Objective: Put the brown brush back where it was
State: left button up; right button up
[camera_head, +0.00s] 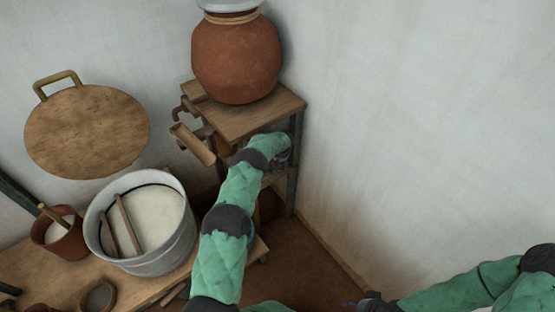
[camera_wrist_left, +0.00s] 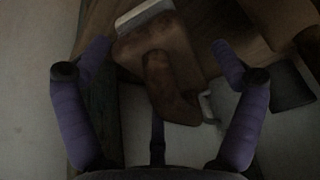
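My left arm reaches to the small wooden stand (camera_head: 240,118), and my left gripper (camera_head: 283,150) is at its lower part, mostly hidden by my own wrist in the head view. In the dark left wrist view, the two purple fingers of my left gripper (camera_wrist_left: 160,52) are spread wide. Between and beyond them is a brown piece with a pale edge and a rounded handle-like part, which looks like the brown brush (camera_wrist_left: 160,75). No finger visibly touches it. My right gripper (camera_head: 368,300) is only partly seen, low in the head view, away from the stand.
A large clay pot (camera_head: 236,60) stands on top of the stand. A wooden tube-like piece (camera_head: 192,145) juts from its left side. A metal bucket (camera_head: 176,238) and a red-brown pot (camera_head: 64,245) stand on the bench at left. A wall closes off the right.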

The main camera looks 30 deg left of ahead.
pick_arm(q)
jog(key=shift+r, duration=0.1)
jog(key=shift+s+d+r+p, duration=0.15)
jog(key=shift+r+p, duration=0.2)
jog(key=shift+r, duration=0.25)
jog(key=shift+p+v, duration=1.65)
jog(key=shift+v, duration=3.7)
jog(key=s+d+f+m+g+h, duration=0.1)
jog(key=s+d+f+m+h, duration=0.3)
jog(key=s+d, duration=0.65)
jog(key=s+d+f+m+h, duration=0.1)
jog(key=s+d+f+h, duration=0.1)
jog(key=s+d+f, duration=0.8)
jog(key=s+d+r, duration=0.2)
jog(key=s+d, duration=0.1)
jog(key=s, duration=0.3)
jog(key=s+d+r+m+g, duration=0.1)
jog(key=s+d+r, duration=0.2)
jog(key=s, duration=0.4)
jog(key=s+d+r+h, duration=0.1)
jog(key=s+d+r, duration=0.1)
jog(key=s+d, duration=0.2)
jog(key=s, duration=0.3)
jog(key=shift+d+r+m+g, duration=0.2)
jog(key=shift+d+m+g, duration=0.1)
jog(key=shift+d, duration=0.1)
jog(key=shift+s, duration=0.1)
